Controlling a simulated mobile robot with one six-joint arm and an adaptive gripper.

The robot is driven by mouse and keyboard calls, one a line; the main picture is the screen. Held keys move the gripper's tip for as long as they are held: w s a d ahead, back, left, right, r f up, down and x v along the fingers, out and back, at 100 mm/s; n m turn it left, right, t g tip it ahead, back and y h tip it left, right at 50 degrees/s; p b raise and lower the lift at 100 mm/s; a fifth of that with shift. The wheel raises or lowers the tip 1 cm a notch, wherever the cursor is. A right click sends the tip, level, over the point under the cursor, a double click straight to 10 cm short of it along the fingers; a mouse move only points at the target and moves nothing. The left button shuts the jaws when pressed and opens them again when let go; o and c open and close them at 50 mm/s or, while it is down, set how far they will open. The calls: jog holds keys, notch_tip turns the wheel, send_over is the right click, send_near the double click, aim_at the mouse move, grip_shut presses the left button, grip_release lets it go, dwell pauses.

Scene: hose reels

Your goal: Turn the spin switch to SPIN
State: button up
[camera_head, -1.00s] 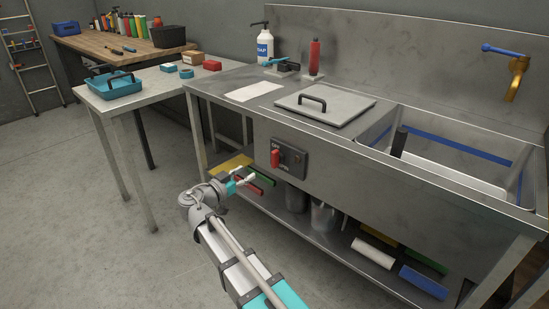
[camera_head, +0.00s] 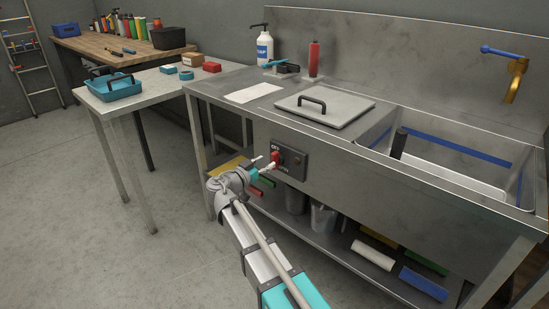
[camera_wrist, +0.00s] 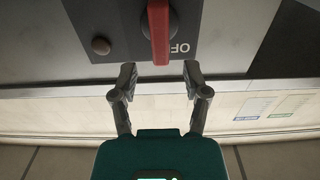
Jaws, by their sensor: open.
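The spin switch is a red lever (camera_head: 279,157) on a dark panel (camera_head: 300,166) on the front of the steel sink bench. In the wrist view the red lever (camera_wrist: 158,35) points down toward my gripper. The upside-down letters "OFF" sit just right of its lower end. My gripper (camera_head: 265,164) is in front of the panel, close to the lever. In the wrist view my gripper (camera_wrist: 160,72) is open and empty, one finger on each side of the lever's line. Whether either finger touches it, I cannot tell.
Above are a steel lid (camera_head: 323,110) with a black handle and the sink basin. The lower shelf (camera_head: 330,247) holds metal containers and coloured items. The floor at left is clear.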

aim_at(272, 158)
jog(key=shift+x, duration=2.35)
jog(key=shift+r, duration=0.1)
grip_shut()
